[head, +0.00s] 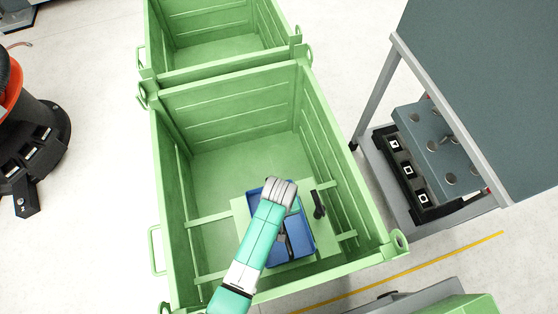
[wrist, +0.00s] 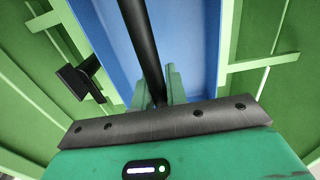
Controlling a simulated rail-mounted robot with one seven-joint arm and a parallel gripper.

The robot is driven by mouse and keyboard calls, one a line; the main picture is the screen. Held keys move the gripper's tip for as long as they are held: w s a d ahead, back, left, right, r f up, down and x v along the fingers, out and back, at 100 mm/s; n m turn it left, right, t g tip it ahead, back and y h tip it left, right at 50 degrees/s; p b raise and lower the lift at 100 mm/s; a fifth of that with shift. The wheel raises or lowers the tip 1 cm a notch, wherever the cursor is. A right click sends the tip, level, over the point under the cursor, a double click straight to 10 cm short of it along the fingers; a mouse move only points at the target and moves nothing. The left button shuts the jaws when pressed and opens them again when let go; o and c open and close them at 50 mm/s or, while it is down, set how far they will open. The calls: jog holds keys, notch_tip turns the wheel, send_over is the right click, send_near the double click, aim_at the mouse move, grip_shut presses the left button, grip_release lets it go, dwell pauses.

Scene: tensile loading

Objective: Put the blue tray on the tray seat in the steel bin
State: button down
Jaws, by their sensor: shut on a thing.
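The blue tray (head: 295,245) is inside the near green steel bin (head: 165,200), over the pale green plate (head: 242,215) of the tray seat. It also shows in the wrist view (wrist: 195,45), with a black bar (wrist: 142,40) running along its middle. My gripper (wrist: 158,88) is shut on this bar, one finger on each side. In the head view my arm covers part of the tray and most of the gripper. The tray looks roughly lined up with the plate. I cannot tell whether it touches the plate or hangs just above.
A black clamp-like part (head: 319,205) stands on the plate right of the tray, and a black part (wrist: 80,80) shows in the wrist view. The bin walls surround my arm. Another green bin (head: 220,30) adjoins behind. A grey table (head: 480,80) stands at right.

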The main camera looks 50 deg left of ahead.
jog(key=shift+f+b, duration=1.1)
jog(key=shift+f, duration=0.75)
jog(key=shift+w+r, duration=0.1)
jog(key=shift+r, duration=0.05)
jog(key=shift+a, duration=0.1)
jog(key=c, duration=1.8)
grip_release()
jog(key=shift+f, duration=0.2)
jog(key=o, duration=0.4)
notch_tip(320, 180, up, 12)
jog(key=p, duration=0.6)
jog(key=shift+r, duration=0.15)
